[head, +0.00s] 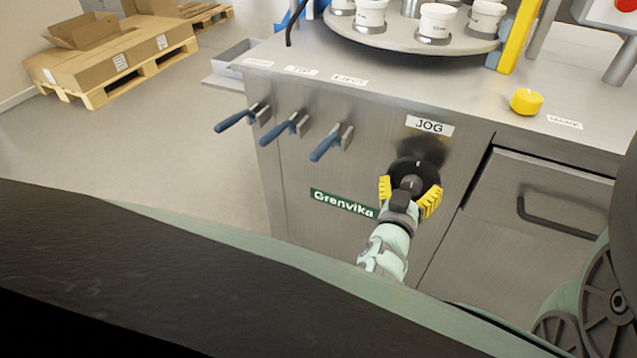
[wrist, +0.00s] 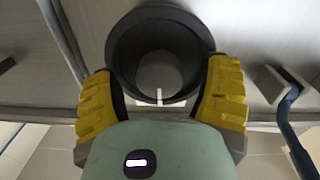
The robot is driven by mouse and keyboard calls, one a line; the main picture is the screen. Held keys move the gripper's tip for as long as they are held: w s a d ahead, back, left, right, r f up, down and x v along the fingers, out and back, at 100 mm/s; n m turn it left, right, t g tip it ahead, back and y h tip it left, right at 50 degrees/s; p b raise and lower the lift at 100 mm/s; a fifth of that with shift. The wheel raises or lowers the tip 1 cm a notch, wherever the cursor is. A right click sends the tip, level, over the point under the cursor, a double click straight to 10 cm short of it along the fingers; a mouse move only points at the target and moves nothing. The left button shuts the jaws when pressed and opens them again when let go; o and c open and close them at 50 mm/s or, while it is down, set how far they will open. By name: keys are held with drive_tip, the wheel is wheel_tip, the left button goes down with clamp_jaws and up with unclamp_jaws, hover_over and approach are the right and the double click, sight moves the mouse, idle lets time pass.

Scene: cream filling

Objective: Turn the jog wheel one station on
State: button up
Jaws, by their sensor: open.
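The black jog wheel (head: 425,170) sits on the steel front of the machine, below the white JOG label (head: 429,125). In the wrist view the wheel (wrist: 160,22) is a dark round rim with a grey hub and a white mark at the hub's lower edge. My gripper (head: 411,192) is at the wheel, its yellow ribbed fingers on either side of it. In the wrist view my gripper (wrist: 162,98) has its fingers spread left and right of the wheel. I cannot tell whether either finger touches the rim. The far side of the wheel is partly hidden by my gripper.
Several blue-handled levers (head: 285,127) stick out left of the wheel. A door with a dark handle (head: 550,220) is to the right. Above, a turntable (head: 400,38) carries white cups (head: 437,22). A yellow knob (head: 526,102) stands on the top. Cartons on a pallet (head: 115,60) are far left.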

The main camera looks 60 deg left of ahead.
drive_tip(key=shift+o, duration=0.2)
drive_tip(key=c, duration=1.3)
drive_tip(key=m, duration=0.4)
drive_tip(key=shift+s+m, duration=0.1)
drive_tip(key=shift+m, duration=0.2)
drive_tip(key=m+b, duration=0.1)
drive_tip(key=m, duration=0.3)
drive_tip(key=shift+f, duration=0.15)
drive_tip(key=m+b, duration=0.2)
drive_tip(key=m, duration=0.3)
drive_tip(key=shift+f+g+b, duration=0.1)
drive_tip(key=shift+g+b, duration=0.2)
drive_tip(key=shift+b, duration=0.1)
drive_tip(key=m+b, duration=0.1)
drive_tip(key=m, duration=0.1)
drive_tip(key=shift+m+b, duration=0.3)
drive_tip(key=shift+b, duration=0.05)
drive_tip(key=shift+m+b, duration=0.4)
drive_tip(key=shift+m, duration=0.2)
drive_tip(key=shift+r, duration=0.2)
